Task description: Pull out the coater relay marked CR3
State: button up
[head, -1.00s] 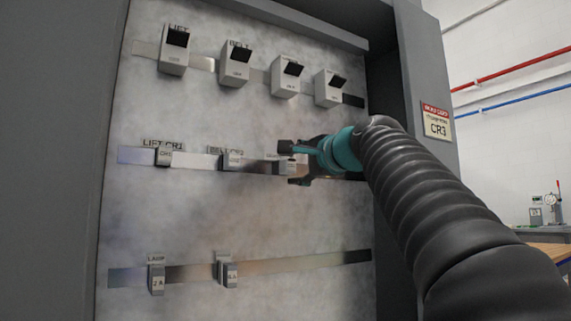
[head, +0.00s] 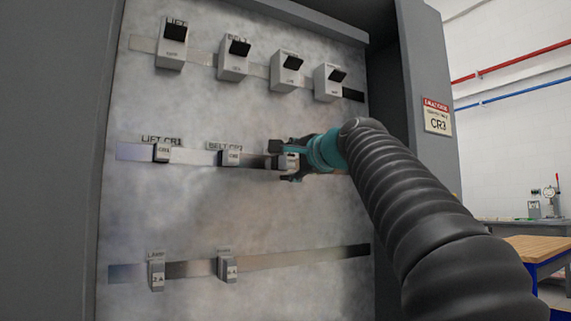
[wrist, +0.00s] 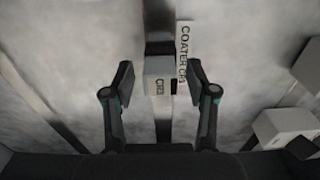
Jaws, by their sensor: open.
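The coater relay marked CR3 (wrist: 160,80) is a small grey block on the middle rail, beside a label reading COATER CR3 (wrist: 184,50) in the wrist view. My gripper (wrist: 160,80) is open, with one finger on each side of the relay and a visible gap on both sides. In the head view my gripper (head: 287,161) is at the right end of the middle rail, and the relay (head: 289,161) shows partly between its fingers.
Relays LIFT CR1 (head: 162,153) and BELT CR2 (head: 230,158) sit to the left on the same rail (head: 195,157). Several breakers (head: 234,62) line the top rail, and two small units (head: 156,272) the bottom one. The cabinet's right wall (head: 425,70) stands beside my arm.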

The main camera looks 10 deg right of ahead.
aim_at(291, 161)
dwell(0.3)
grip_shut()
jog(key=shift+s, duration=0.15)
jog(key=shift+b+v, duration=0.85)
jog(key=shift+v, duration=2.05)
